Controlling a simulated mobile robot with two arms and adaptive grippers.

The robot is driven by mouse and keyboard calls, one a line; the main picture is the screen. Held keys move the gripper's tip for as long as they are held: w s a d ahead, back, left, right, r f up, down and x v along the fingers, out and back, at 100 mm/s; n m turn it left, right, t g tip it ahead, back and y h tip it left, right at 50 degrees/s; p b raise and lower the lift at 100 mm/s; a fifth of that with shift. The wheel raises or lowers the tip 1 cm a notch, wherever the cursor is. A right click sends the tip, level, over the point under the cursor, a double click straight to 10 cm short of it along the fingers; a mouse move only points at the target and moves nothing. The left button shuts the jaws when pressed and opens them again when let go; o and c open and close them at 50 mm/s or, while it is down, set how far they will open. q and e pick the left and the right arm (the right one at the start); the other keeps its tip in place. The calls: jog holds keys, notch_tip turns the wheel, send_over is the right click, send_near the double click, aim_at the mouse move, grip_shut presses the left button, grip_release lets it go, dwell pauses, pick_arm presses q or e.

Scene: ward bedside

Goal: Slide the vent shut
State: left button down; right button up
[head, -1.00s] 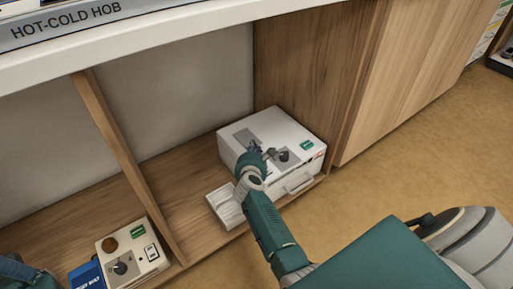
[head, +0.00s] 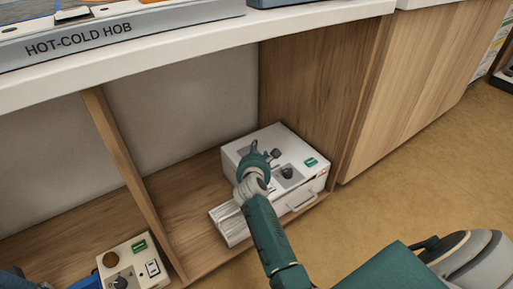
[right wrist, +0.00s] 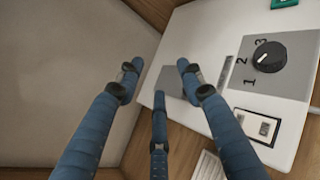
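A white box (head: 290,197) stands on the low shelf, with a grey plate, a black dial and a front handle. A white ribbed piece (head: 232,227) sits at its left front; I cannot tell whether this is the vent. It also shows in the right wrist view (right wrist: 207,166). My right gripper (head: 264,152) hovers over the box's top left part. In the right wrist view its blue fingers (right wrist: 160,76) are spread and empty, pointing towards a small grey patch (right wrist: 172,84) at the box's edge. A dark blue piece at the lower left, probably my left gripper (head: 12,279), is mostly cut off.
The black dial (right wrist: 269,57) has numbers 1 to 3, with a framed switch (right wrist: 257,127) beside it. A wooden divider (head: 130,170) stands left of the box. A beige control box (head: 135,265) stands beyond it. The white counter (head: 200,52) overhangs the shelf.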

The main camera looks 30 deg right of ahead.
jog(key=shift+r, duration=1.65)
